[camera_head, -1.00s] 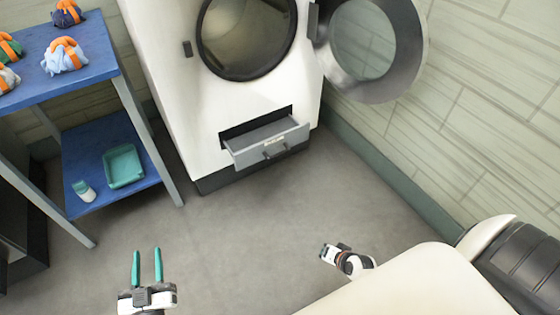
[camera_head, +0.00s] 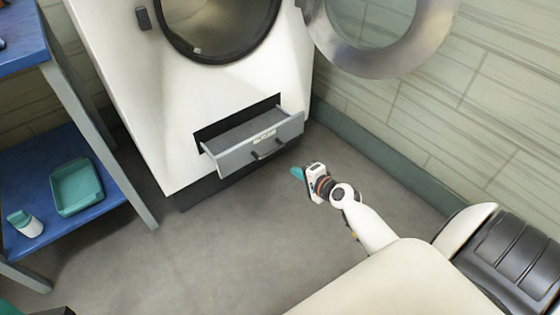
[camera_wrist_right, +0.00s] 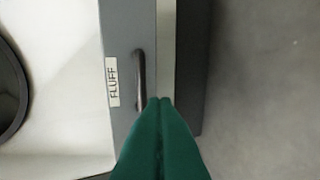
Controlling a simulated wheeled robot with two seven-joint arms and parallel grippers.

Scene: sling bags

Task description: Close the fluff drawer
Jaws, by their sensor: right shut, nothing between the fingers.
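The fluff drawer (camera_head: 235,159) is a grey drawer pulled partly out of the lower front of the white dryer (camera_head: 150,110). It has a dark bar handle (camera_head: 268,153). Its FLUFF label (camera_wrist_right: 113,82) reads clearly in the right wrist view, beside the handle (camera_wrist_right: 140,75). My right gripper (camera_head: 297,173) is shut and empty, in front of and to the right of the drawer, apart from it in the head view. In the wrist view its teal fingertips (camera_wrist_right: 161,100) overlap the view near the handle's end. Only slivers of what may be my left gripper show at the bottom left edge.
The dryer's round door (camera_head: 385,60) stands open above right. A blue shelf unit (camera_head: 105,205) at left holds a teal tray (camera_head: 77,187) and a white bottle (camera_head: 25,223). A tiled wall (camera_head: 480,130) borders the right. The floor (camera_head: 220,240) before the drawer is clear.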

